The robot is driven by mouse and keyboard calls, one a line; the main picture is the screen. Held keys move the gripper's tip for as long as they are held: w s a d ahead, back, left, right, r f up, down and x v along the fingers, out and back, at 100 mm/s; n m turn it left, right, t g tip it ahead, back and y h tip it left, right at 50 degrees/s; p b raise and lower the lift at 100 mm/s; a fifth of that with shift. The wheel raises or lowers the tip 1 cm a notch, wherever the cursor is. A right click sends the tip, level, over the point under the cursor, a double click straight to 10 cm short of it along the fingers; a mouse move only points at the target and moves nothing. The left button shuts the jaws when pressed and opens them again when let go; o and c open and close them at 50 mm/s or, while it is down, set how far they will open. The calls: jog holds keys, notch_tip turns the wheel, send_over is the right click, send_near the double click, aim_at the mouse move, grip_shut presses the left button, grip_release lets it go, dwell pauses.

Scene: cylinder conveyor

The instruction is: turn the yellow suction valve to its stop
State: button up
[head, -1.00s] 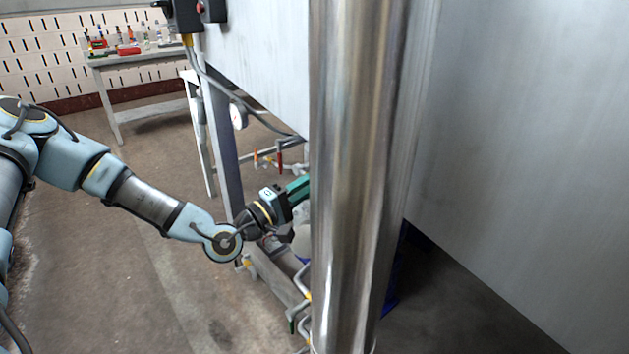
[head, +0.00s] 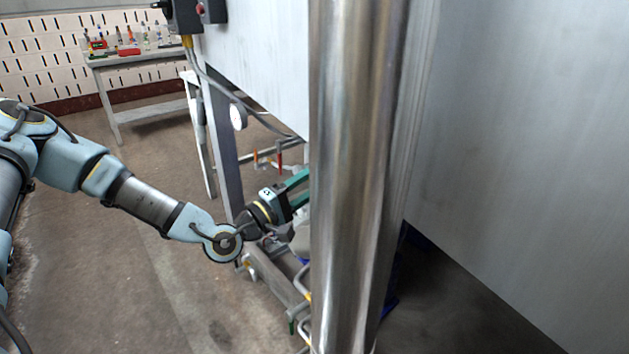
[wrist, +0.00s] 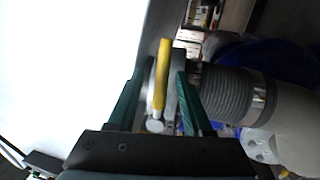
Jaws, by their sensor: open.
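The yellow suction valve handle (wrist: 162,75) shows in the wrist view, lying lengthwise away from the camera. Its pivot end is at a pale round cap near the base of my gripper. My gripper (wrist: 155,88) is open, with one green finger on each side of the handle. There is a gap to the left finger; the right finger lies close to the valve body, and I cannot tell whether it touches. In the head view my gripper (head: 300,190) reaches behind the steel column, which hides the fingertips and the yellow valve.
A vertical steel column (head: 360,180) stands right in front. A grey ribbed hose (wrist: 235,95) with a metal clamp runs right of the valve. Red and orange handles (head: 279,158) sit on pipework above my gripper. A workbench (head: 140,58) stands at the back left; open floor lies between.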

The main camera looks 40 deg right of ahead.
jog(key=a+f, duration=0.2)
jog(key=a, duration=0.8)
jog(key=shift+w+a+b, duration=0.3)
jog(key=shift+b, duration=0.1)
